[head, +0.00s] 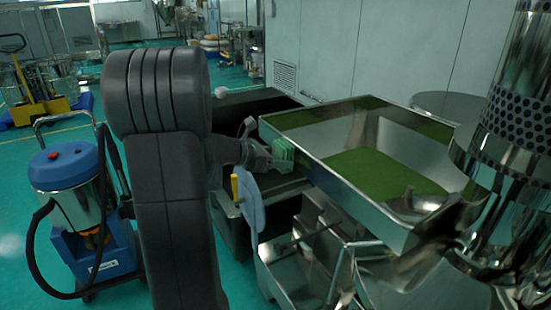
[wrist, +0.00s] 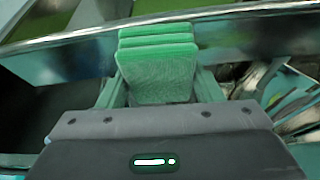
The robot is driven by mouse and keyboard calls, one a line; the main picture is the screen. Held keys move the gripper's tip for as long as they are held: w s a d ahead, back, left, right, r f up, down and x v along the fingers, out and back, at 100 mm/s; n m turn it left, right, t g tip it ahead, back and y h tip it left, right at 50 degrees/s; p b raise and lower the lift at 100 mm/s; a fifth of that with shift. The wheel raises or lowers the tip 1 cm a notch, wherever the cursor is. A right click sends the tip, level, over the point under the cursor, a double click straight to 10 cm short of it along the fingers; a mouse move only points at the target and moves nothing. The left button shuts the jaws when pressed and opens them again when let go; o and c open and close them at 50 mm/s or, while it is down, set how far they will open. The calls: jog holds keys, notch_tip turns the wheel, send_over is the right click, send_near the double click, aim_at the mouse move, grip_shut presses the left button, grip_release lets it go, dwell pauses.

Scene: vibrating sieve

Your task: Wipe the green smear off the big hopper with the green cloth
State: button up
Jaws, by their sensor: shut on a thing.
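The big hopper (head: 335,186) is a wide rectangular steel tray at the right of the head view, with green material (head: 385,172) inside it. Its rim (wrist: 250,27) crosses the top of the wrist view. My gripper (head: 262,158) is shut on the folded green cloth (head: 283,154), at the left outer side of the hopper. In the wrist view the cloth (wrist: 158,72) stands between my fingers and overlaps the hopper's wall just below the rim. It looks close to or against the wall; I cannot tell if it touches.
A pale blue disc with a yellow handle (head: 250,205) stands below my gripper. A dark bench (head: 240,110) lies behind. A perforated steel column (head: 510,120) rises at the right, and steel chutes (head: 285,275) sit below the hopper. A blue vacuum cleaner (head: 75,200) stands at the left.

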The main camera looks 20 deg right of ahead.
aim_at(312, 175)
jog(key=shift+d, duration=0.35)
jog(key=shift+s+b, duration=0.65)
jog(key=shift+s, duration=1.15)
jog(key=shift+s+d+b, duration=0.25)
jog(key=shift+s+b, duration=0.35)
jog(key=shift+s, duration=1.25)
jog(key=shift+s+d+b, duration=0.2)
jog(key=shift+s+b, duration=0.4)
jog(key=shift+s, duration=1.25)
jog(key=shift+w, duration=0.15)
jog(key=shift+w+a+r+p, duration=0.15)
jog(key=shift+w+p, duration=0.45)
jog(key=shift+w, duration=1.55)
jog(key=shift+w+a+p, duration=0.2)
jog(key=shift+w+p, duration=0.4)
jog(key=shift+w, duration=1.5)
jog(key=shift+w+a+p, duration=0.1)
jog(key=shift+w+p, duration=0.3)
jog(key=shift+w, duration=0.75)
